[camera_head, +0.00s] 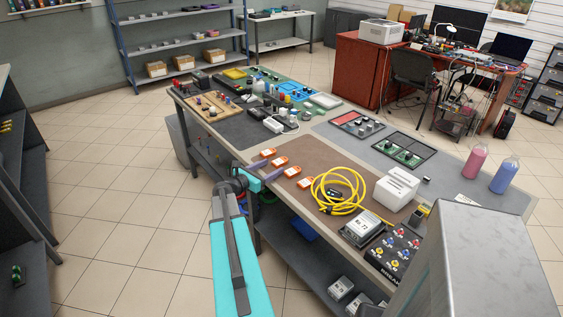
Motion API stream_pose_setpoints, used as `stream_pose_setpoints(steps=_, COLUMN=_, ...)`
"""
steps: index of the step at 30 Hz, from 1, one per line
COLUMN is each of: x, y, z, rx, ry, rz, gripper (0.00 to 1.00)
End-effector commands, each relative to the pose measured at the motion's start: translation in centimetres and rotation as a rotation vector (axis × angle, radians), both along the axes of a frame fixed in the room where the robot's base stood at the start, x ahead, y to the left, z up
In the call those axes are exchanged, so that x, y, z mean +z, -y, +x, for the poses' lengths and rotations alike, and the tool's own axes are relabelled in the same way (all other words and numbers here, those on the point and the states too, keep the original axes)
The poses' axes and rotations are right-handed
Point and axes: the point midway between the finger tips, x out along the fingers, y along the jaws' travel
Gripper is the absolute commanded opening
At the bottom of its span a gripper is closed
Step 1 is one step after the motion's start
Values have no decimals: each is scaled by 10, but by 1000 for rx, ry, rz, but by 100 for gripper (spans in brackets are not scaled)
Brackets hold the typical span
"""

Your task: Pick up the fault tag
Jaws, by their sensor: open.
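Several small orange-and-white pieces lie in a slanting row on the brown mat (325,157) near the table's left edge. They look like tags, but their print is too small to read, so I cannot tell which is the fault tag. The upper ones are an orange piece (267,153) and another orange piece (280,161). Lower right are a third piece (292,172) and the end piece (306,182). My gripper (270,166) is open and appears empty at the table's left edge, its fingers pointing right toward the upper pieces. I cannot tell its height or whether it touches them.
A coiled yellow hose (341,190) lies right of the orange pieces. Beyond it are a white slotted box (397,188), a grey box (362,228) and a dark panel with coloured knobs (394,248). Pink (475,162) and blue (504,176) bottles stand at the far right. The brown mat's upper middle is clear.

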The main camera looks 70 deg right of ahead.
Motion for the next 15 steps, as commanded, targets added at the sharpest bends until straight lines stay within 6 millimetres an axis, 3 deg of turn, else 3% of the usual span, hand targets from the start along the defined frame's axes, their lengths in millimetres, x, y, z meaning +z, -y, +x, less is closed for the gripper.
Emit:
stream_pose_setpoints(steps=7, x=1, y=9, z=-2, rx=0, ry=0, rz=1, gripper=60)
stream_pose_setpoints(steps=15, x=0, y=36, z=-11, rx=-1, ry=-1, rz=0, gripper=60)
